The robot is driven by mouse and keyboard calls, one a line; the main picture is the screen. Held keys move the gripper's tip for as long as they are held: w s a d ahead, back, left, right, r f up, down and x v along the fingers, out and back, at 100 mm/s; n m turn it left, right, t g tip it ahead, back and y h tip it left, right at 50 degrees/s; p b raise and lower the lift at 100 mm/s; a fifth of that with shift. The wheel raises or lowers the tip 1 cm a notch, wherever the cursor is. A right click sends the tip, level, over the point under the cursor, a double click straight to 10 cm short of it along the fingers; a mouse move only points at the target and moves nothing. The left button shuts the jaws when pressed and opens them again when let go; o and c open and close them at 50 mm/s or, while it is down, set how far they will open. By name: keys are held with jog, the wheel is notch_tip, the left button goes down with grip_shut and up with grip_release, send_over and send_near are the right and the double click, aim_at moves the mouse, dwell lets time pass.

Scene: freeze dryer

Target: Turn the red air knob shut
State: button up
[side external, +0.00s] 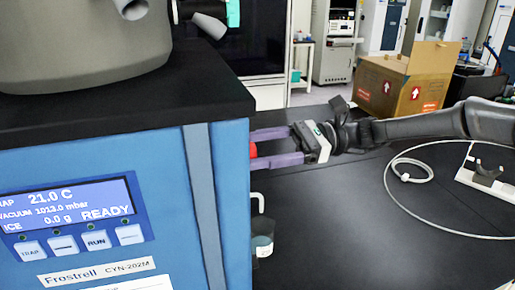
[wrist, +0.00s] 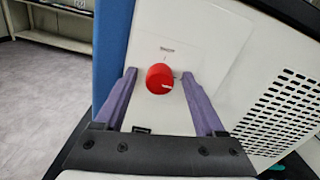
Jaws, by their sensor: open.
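The red air knob (wrist: 158,79) sits on the pale side panel of the freeze dryer (wrist: 205,40) in the wrist view, with a white pointer line toward its right side. In the side view only a sliver of the knob (side external: 253,150) shows at the machine's edge. My gripper (wrist: 160,82) is open, with one purple finger on each side of the knob. Gaps show between the knob and both fingers. In the side view my gripper (side external: 256,148) reaches in from the right, its fingertips at the machine's side; the panel itself is hidden there.
A vent grille (wrist: 285,115) is right of the knob. Below my gripper, a small container (side external: 262,240) hangs by the machine's side under a pale spout. A white cable (side external: 400,205) lies on the black bench. A cardboard box (side external: 405,80) stands behind my arm.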

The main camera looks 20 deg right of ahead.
jog(key=shift+a, duration=0.1)
grip_shut()
dwell(0.3)
jog(key=shift+n, duration=0.3)
jog(key=n, duration=0.8)
jog(key=shift+s+f, duration=0.1)
jog(key=n, duration=0.4)
jog(key=shift+n, duration=0.4)
jog(key=shift+f+n, duration=0.1)
jog(key=shift+n, duration=2.2)
